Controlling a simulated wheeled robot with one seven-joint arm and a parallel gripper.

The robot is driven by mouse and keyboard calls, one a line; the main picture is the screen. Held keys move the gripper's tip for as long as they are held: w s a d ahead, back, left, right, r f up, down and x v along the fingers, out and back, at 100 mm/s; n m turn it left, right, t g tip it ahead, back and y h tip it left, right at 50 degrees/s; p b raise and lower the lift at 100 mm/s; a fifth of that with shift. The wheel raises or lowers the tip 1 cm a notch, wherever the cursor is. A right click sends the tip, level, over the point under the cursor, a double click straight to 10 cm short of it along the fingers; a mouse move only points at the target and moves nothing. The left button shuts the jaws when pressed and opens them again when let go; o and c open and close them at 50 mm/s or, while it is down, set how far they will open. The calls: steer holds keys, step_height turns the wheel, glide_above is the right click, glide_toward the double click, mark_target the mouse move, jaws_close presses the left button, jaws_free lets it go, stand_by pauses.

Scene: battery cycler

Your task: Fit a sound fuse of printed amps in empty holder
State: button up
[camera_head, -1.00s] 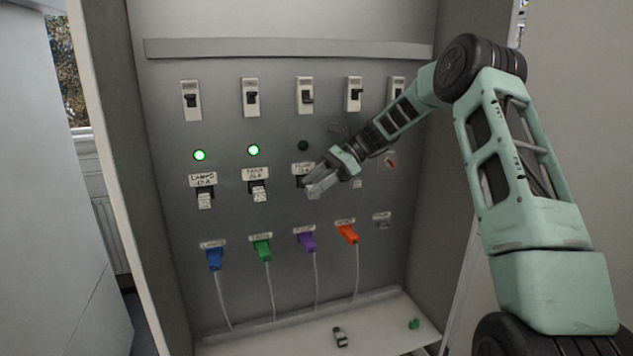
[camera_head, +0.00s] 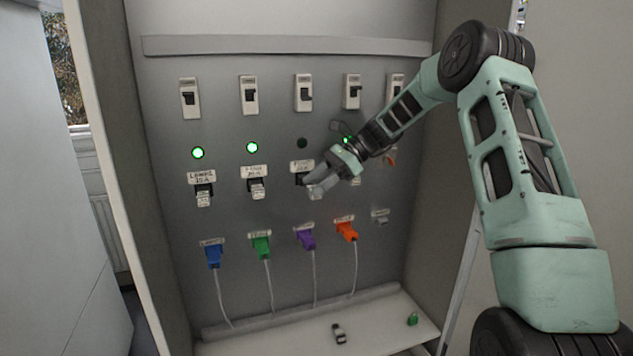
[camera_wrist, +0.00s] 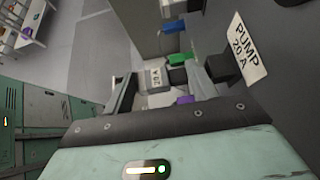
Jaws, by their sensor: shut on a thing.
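My gripper (camera_head: 318,188) is at the third holder (camera_head: 300,180) from the left, under the pump label (camera_head: 302,166). It is shut on a pale fuse (camera_wrist: 155,78) printed "20 A". In the wrist view the pump label (camera_wrist: 243,50) also reads 20 A, and a dark block (camera_wrist: 186,74) sits beside the fuse. My fingers hide much of the holder, so I cannot tell whether the fuse is seated. The lamp (camera_head: 302,143) above this holder is dark. The lamps holder (camera_head: 203,190) and fans holder (camera_head: 256,186) each hold a fuse.
A row of switches (camera_head: 249,96) is above. Blue (camera_head: 214,255), green (camera_head: 261,246), purple (camera_head: 306,238) and orange plugs (camera_head: 346,231) with cables are below. A black-and-white fuse-like piece (camera_head: 339,334) and a green piece (camera_head: 412,319) are on the bottom shelf (camera_head: 375,336).

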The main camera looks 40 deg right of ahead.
steer(key=shift+s+a+b, duration=0.1)
steer(key=shift+s+a, duration=0.1)
steer(key=shift+s, duration=0.55)
steer(key=shift+s+a+b, duration=0.15)
steer(key=shift+s+a, duration=0.1)
steer(key=shift+s, duration=0.45)
steer(key=shift+s+a+b, duration=0.1)
steer(key=shift+s+a, duration=0.1)
steer(key=shift+s, duration=0.55)
